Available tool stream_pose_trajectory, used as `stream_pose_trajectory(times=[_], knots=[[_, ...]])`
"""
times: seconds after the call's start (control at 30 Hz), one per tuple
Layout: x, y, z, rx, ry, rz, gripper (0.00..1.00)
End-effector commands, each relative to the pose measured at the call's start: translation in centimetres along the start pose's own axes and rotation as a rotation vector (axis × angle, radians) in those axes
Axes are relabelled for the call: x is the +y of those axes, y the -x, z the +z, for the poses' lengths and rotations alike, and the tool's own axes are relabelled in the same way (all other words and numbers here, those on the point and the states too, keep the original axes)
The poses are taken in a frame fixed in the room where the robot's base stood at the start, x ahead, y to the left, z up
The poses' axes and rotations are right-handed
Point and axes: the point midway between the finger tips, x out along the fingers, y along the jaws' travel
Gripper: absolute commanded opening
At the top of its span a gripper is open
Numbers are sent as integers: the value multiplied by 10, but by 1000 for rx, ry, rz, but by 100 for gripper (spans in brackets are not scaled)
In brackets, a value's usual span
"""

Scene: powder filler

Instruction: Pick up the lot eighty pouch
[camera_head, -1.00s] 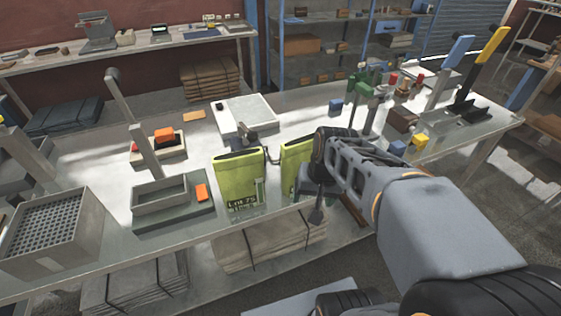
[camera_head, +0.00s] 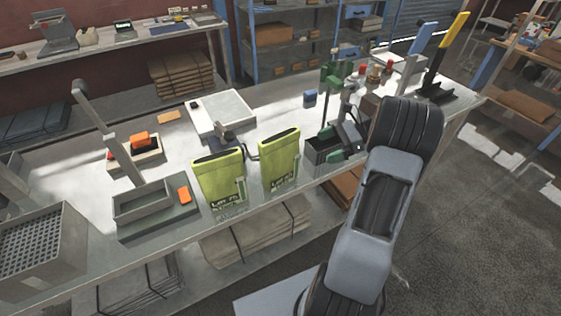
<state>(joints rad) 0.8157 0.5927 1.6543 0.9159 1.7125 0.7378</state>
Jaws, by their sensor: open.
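Two lime-green pouches stand upright, side by side, near the front edge of the bench. The left pouch (camera_head: 220,178) has dark print that looks like "Lot 75". The right pouch (camera_head: 279,160) has similar print, too small to read surely. Both have dark open tops. My arm rises on the right. My gripper (camera_head: 350,133) seems to be the dark tilted part left of my arm, over the green press, partly hidden. It is open and empty, to the right of the right pouch and apart from it.
A white scale (camera_head: 221,112) stands behind the pouches. A perforated box (camera_head: 40,240) fills the left front.

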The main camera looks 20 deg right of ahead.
Motion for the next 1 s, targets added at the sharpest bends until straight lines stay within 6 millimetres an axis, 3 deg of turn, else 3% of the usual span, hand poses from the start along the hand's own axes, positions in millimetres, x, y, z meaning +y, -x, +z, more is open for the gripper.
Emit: stream_pose_trajectory(times=[0.3, 0.57, 1.0], knots=[[0, -53, 2, -2, -1, 2, 100], [0, -68, 1, 0, 0, 0, 100], [3, -117, 0, 0, 1, 2, 100]])
